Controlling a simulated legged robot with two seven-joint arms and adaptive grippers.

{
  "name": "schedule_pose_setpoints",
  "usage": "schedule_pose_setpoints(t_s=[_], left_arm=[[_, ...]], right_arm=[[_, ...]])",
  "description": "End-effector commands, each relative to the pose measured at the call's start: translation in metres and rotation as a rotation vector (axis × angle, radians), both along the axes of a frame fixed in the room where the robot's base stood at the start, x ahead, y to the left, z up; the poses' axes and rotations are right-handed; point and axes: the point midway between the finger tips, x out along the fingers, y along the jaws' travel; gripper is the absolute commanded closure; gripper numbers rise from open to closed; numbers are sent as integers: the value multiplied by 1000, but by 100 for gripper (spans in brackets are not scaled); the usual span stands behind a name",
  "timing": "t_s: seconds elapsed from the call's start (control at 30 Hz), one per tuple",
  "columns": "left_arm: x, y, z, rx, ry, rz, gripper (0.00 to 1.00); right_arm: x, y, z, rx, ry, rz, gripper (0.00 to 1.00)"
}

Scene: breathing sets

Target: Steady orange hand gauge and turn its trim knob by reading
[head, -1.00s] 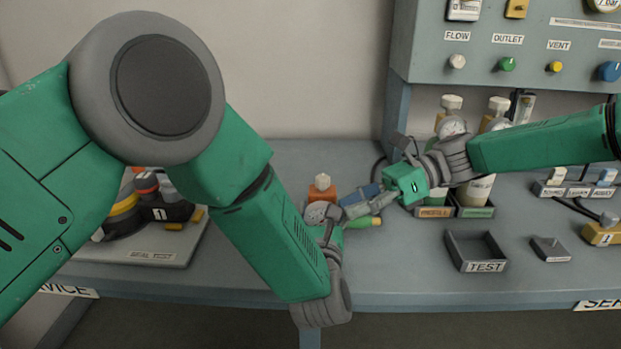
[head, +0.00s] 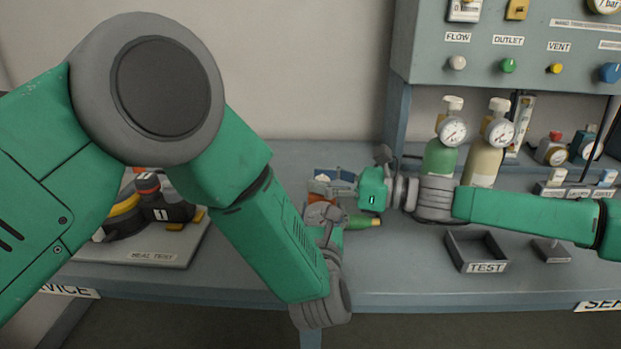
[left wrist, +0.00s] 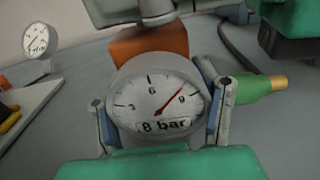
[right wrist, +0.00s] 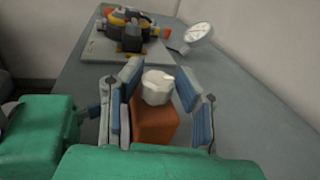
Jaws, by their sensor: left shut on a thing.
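The orange hand gauge (left wrist: 150,46) has a round white dial (left wrist: 155,97) marked "8 bar", with its red needle between 6 and 9. My left gripper (left wrist: 160,112) is shut on it, one finger each side of the dial. A green fitting with a yellow end (left wrist: 258,88) sticks out to the right. In the right wrist view the pale trim knob (right wrist: 157,87) tops the orange body. My right gripper (right wrist: 163,100) is open, its fingers either side of the knob with visible gaps. In the head view my right gripper (head: 340,180) partly hides the gauge, above my left gripper (head: 328,215).
A seal test board (head: 160,256) with a black and yellow device lies left. Green (head: 440,158) and tan (head: 484,165) bottles with dials stand behind my right arm. A TEST tray (head: 478,267) sits in front. A valve panel (head: 530,50) hangs above.

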Motion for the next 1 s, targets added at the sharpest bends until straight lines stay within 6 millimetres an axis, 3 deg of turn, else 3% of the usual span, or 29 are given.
schedule_pose_setpoints(t_s=[0.2, 0.5, 0.6, 1.0], left_arm=[[0, -2, 0, 0, 1, -2, 89], [-1, -2, 0, 1, 1, -2, 89], [-1, -2, 0, 1, 1, -2, 89], [-1, -1, -1, 0, 1, -1, 89]], right_arm=[[5, 20, 0, 0, 1, 1, 70], [6, 21, 0, 1, 2, 1, 70], [6, 21, 0, 1, 2, 1, 100], [7, 20, 0, 0, 1, -1, 100]])
